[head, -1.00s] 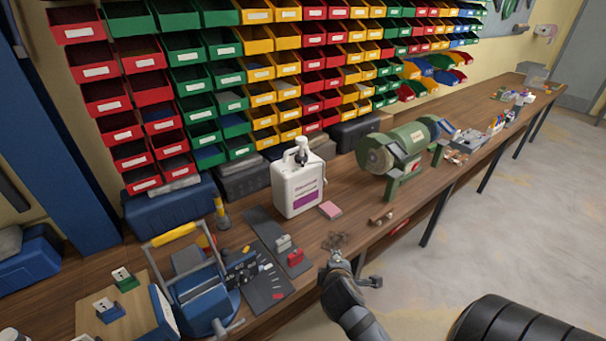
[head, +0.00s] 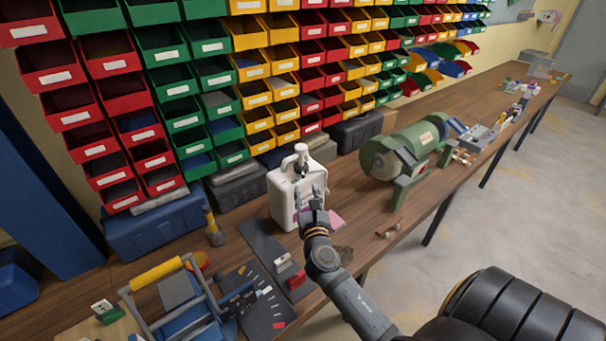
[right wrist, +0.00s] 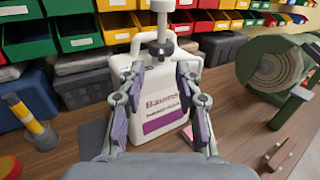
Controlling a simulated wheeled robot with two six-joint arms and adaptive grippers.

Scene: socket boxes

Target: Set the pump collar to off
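The white pump bottle (head: 283,192) stands upright on the workbench, with a handle and a purple label band. Its pump collar (head: 302,160) is at the top, below a pale pump head; in the right wrist view the collar (right wrist: 162,49) is dark grey. My right gripper (head: 311,196) is in front of the bottle, below collar height in the picture. In the right wrist view its fingers (right wrist: 160,75) are spread and empty, framing the bottle's label and the collar. I cannot tell which setting the collar shows. My left gripper is not in view.
A green bench grinder (head: 405,152) stands right of the bottle. A pink pad (head: 337,220) lies beside the bottle. A dark mat (head: 262,240) with small blocks and a blue tool with a yellow handle (head: 157,273) are at left. Coloured bins line the wall behind.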

